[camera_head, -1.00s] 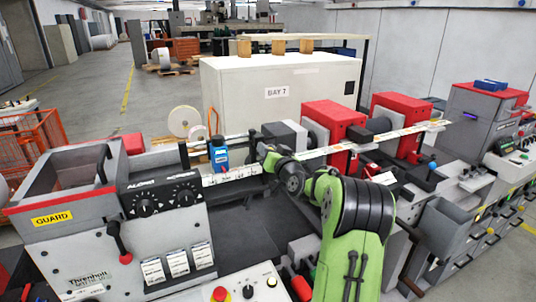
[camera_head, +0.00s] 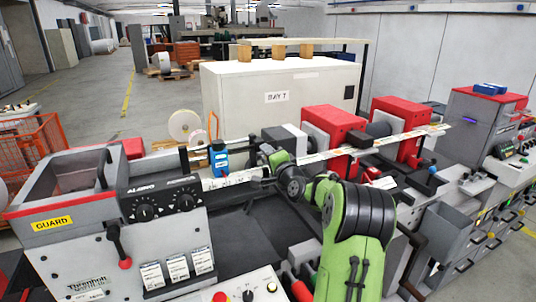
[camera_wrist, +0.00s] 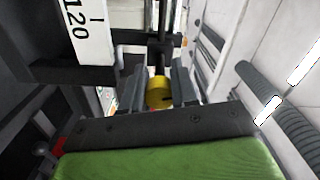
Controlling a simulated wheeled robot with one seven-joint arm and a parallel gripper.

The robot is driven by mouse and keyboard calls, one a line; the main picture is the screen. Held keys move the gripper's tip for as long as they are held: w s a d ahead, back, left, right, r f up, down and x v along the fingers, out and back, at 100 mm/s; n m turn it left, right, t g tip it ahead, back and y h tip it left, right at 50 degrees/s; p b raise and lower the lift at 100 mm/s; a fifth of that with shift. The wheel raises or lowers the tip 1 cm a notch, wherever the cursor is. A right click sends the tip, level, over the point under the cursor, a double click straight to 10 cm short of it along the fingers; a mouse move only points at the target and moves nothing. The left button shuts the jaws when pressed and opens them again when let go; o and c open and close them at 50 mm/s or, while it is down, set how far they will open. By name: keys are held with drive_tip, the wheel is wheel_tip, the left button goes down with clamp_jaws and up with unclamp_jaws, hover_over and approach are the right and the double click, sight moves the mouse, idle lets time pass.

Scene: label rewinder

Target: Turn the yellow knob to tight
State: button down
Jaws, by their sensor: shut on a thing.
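The yellow knob (camera_wrist: 159,94) shows in the wrist view, between the two dark fingers of my gripper (camera_wrist: 158,88). The fingers are shut on it, one on each side. Part of the knob is hidden by the fingers and the wrist housing. A dark rod rises behind the knob in that view. In the head view my arm reaches over the machine to the rail near its middle, and the knob is hidden there. I see no mark that tells how tight the knob is.
A white scale plate marked 120 (camera_wrist: 88,32) is close on the left in the wrist view. In the head view a blue device (camera_head: 219,158) stands on the rail left of my wrist. Red blocks (camera_head: 333,127) stand to the right, and a white cabinet (camera_head: 235,100) behind.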

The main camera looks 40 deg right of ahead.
drive_tip(key=shift+m+p, duration=0.35)
drive_tip(key=shift+m, duration=0.95)
drive_tip(key=shift+m, duration=0.3)
drive_tip(key=c, duration=0.9)
unclamp_jaws()
drive_tip(key=shift+o, duration=0.2)
drive_tip(key=shift+f, duration=0.1)
